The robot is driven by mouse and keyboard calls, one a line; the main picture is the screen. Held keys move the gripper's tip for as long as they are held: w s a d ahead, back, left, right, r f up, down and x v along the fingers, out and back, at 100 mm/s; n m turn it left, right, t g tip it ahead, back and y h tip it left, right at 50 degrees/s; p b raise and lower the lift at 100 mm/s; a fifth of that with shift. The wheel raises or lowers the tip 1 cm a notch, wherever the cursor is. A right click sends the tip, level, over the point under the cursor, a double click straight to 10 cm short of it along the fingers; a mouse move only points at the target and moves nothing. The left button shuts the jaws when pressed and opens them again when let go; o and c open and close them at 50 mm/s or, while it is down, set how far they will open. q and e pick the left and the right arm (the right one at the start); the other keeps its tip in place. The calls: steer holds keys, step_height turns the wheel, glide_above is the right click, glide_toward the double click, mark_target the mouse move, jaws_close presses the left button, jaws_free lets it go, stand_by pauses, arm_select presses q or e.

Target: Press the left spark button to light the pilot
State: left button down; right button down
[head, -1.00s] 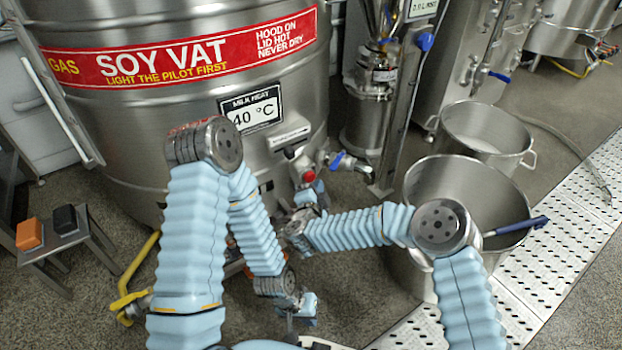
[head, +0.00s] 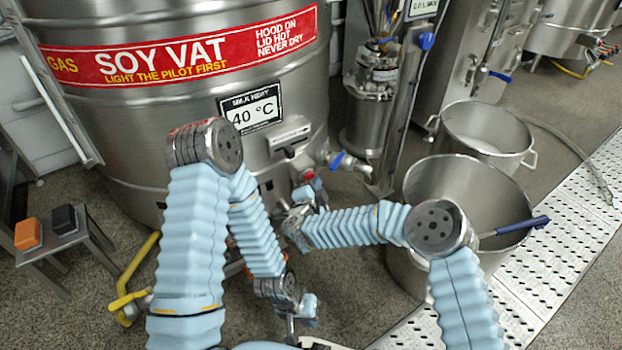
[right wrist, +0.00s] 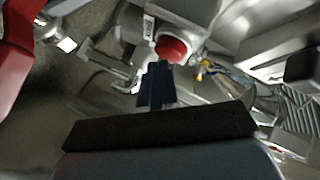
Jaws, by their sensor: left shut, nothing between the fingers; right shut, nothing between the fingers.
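A red round button (head: 309,175) sits low on the front of the steel soy vat (head: 170,110), partly covered by my right gripper. It shows clearly in the right wrist view (right wrist: 172,49), on a grey housing. My right gripper (head: 312,190) is shut and empty, its dark fingertips (right wrist: 155,84) just below the button in the wrist view. I cannot tell whether they touch it. My left gripper (head: 302,308) is shut and empty, low over the floor in front of the vat.
A small stand at the left holds an orange block (head: 28,233) and a black block (head: 65,219). A yellow pipe with a handle (head: 130,300) runs beside the vat. A blue-handled tap (head: 338,160) is right of the button. Steel pots (head: 480,130) stand at the right.

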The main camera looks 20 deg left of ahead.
steer(key=shift+w+a, duration=0.15)
steer(key=shift+a, duration=0.1)
stand_by(0.6)
steer(key=shift+s+d, duration=0.55)
steer(key=shift+d, duration=0.1)
steer(key=s+d+p, duration=0.1)
steer(key=d, duration=0.1)
steer(key=s+d, duration=0.2)
steer(key=shift+p, duration=0.35)
stand_by(0.7)
